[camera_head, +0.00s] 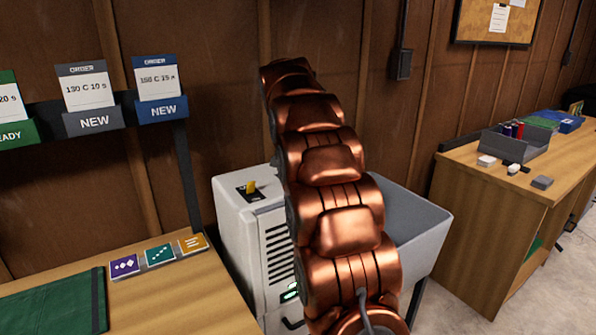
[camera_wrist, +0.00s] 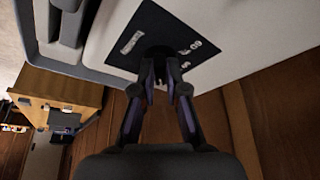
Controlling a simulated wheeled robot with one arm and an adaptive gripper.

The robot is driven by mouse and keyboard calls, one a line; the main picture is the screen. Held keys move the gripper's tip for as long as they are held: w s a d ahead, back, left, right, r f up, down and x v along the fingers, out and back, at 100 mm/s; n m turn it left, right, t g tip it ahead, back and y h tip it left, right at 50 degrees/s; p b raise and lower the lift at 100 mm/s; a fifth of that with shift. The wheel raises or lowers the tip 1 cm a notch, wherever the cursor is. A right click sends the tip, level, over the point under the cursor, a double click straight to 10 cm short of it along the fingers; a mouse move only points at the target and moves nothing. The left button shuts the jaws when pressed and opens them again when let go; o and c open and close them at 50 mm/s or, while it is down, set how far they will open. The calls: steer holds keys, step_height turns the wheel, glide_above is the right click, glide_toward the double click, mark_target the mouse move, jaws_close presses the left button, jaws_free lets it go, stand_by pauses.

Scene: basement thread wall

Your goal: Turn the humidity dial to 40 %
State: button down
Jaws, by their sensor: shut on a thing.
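In the wrist view, my gripper (camera_wrist: 160,72) has its two fingers closed in on a dark round dial (camera_wrist: 157,50). The dial sits on a black plate (camera_wrist: 125,50) with a white label and pale numbers beside it. The fingers cover part of the dial, and I cannot read its setting. The plate is on a white machine (camera_wrist: 240,40). In the head view, the white machine (camera_head: 233,225) stands behind my copper arm. My gripper and the held dial are hidden there.
A grey hopper (camera_head: 415,225) is to the right. A wooden desk with a grey tray (camera_head: 518,148) stands at right. Another table with colored cards (camera_head: 160,254) is at left.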

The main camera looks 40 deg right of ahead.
steer(key=shift+w+m+g, duration=0.1)
steer(key=shift+m+g, duration=0.3)
steer(key=shift+m, duration=0.5)
steer(key=shift+b, duration=0.3)
steer(key=c, duration=1.2)
jaws_free()
steer(key=shift+r, duration=0.1)
steer(key=v, duration=0.7)
steer(key=shift+a, duration=0.15)
steer(key=shift+r, duration=0.1)
